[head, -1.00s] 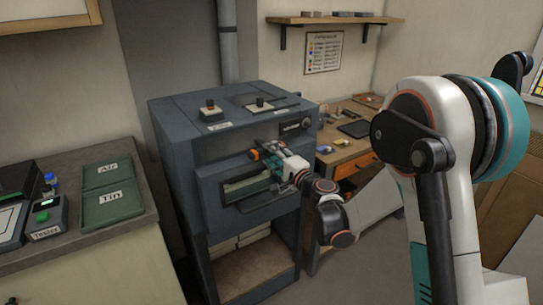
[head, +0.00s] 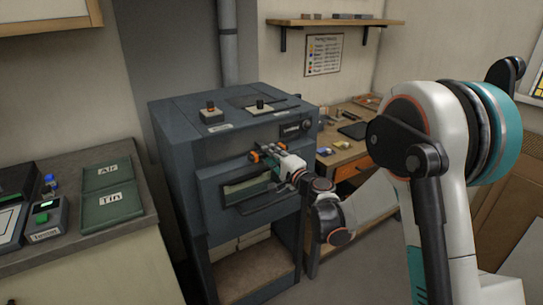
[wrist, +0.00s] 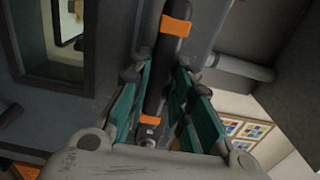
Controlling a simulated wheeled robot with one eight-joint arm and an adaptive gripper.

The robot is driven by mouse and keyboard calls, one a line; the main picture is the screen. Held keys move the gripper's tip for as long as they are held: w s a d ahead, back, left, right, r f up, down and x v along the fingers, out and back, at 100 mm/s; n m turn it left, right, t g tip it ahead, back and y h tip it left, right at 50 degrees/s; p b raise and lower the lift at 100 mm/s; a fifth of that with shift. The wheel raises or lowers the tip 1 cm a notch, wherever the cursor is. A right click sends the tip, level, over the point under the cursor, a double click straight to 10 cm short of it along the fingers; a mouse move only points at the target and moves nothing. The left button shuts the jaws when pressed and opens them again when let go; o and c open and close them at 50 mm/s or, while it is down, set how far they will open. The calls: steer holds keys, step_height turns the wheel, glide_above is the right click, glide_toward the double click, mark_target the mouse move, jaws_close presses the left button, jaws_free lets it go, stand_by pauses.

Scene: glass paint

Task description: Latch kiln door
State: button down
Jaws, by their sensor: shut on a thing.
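The kiln (head: 180,150) is a dark blue-grey cabinet in the middle of the head view. Its door (head: 208,190) has a glass window and a dark bar handle (head: 265,203) below it. The door looks closed against the body, though any small gap is hard to judge. A black latch lever with orange bands (head: 254,156) is at the door's upper right. My gripper (head: 268,160) is shut on this lever. In the wrist view the lever (wrist: 158,85) runs between the green fingers of my gripper (wrist: 156,72), which partly hide its lower end.
A counter with green trays (head: 107,178) and a tester (head: 46,218) is at left. A wooden workbench (head: 350,157) with small items is behind right. Open floor lies in front of the bench.

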steer(key=shift+n+b, duration=1.6)
steer(key=shift+n, duration=7.2)
steer(key=c, duration=1.4)
jaws_free()
steer(key=shift+c, duration=0.2)
